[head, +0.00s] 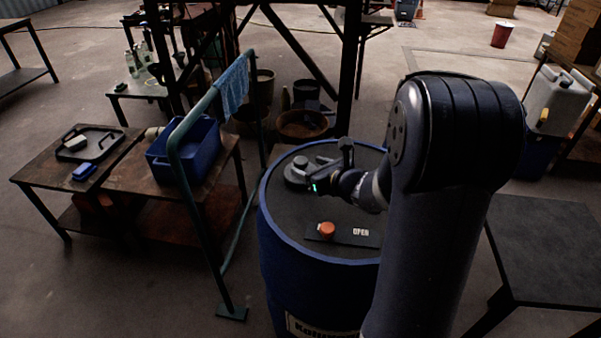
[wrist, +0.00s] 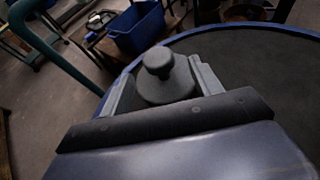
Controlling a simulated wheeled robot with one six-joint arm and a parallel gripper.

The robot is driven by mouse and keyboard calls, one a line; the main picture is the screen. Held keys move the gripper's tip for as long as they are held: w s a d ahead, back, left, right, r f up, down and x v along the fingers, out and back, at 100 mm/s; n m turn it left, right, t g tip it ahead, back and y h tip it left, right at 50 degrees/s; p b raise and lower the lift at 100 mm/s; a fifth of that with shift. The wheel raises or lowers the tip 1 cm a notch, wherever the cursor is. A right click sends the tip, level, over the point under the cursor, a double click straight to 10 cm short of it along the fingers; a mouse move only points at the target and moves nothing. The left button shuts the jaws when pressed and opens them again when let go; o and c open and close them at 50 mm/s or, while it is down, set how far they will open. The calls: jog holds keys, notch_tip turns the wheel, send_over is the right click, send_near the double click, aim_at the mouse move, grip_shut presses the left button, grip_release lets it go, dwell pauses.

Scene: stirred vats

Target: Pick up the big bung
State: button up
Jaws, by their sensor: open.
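The big bung is a dark grey disc with a round knob (head: 298,172) on the top of a blue drum (head: 312,252), near its left edge. In the wrist view the bung (wrist: 166,82) stands upright between the two fingers of my gripper (wrist: 163,88). The fingers are open, one on each side of it. In the head view my gripper (head: 312,172) reaches in from the right, low over the drum top. I cannot tell whether the fingers touch the bung; its near lower part is hidden in the wrist view.
An orange-red knob (head: 327,230) and a dark plate marked OPEN (head: 357,234) are at the drum's near side. A green rail with a blue cloth (head: 233,85) stands left of the drum. Beyond it are a table and a blue bin (head: 184,155). A dark table (head: 550,250) is right.

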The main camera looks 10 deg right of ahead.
aim_at(305, 164)
jog(key=x, duration=0.5)
jog(key=shift+a+r, duration=0.1)
jog(key=shift+r, duration=0.1)
jog(key=shift+c, duration=0.5)
jog(key=c, duration=1)
